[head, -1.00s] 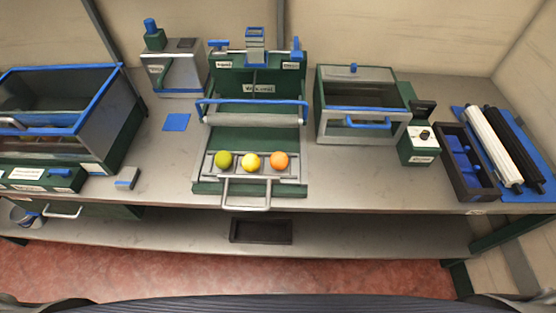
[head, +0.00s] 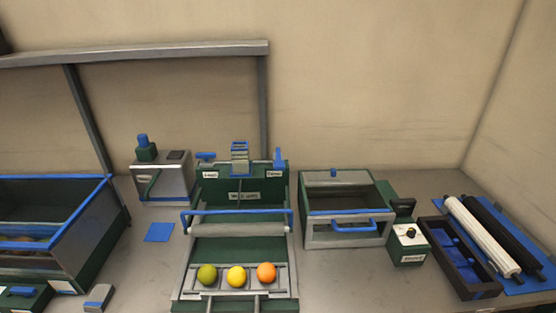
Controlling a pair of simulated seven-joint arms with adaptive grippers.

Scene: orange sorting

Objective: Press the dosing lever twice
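The green sorting machine (head: 244,187) stands mid-bench in the head view. A small blue lever (head: 205,156) sits at its top left and an upright blue lever (head: 278,158) at its top right, each above a white label too small to read surely. I cannot tell which part is the dosing lever. A grey box with a blue-capped green knob (head: 143,148) stands to the left. A green, an orange-yellow and an orange fruit (head: 266,272) lie in a row on the machine's front tray. Neither gripper is in view.
A blue-rimmed bin (head: 70,235) is at the left. A blue pad (head: 159,232) lies on the bench.

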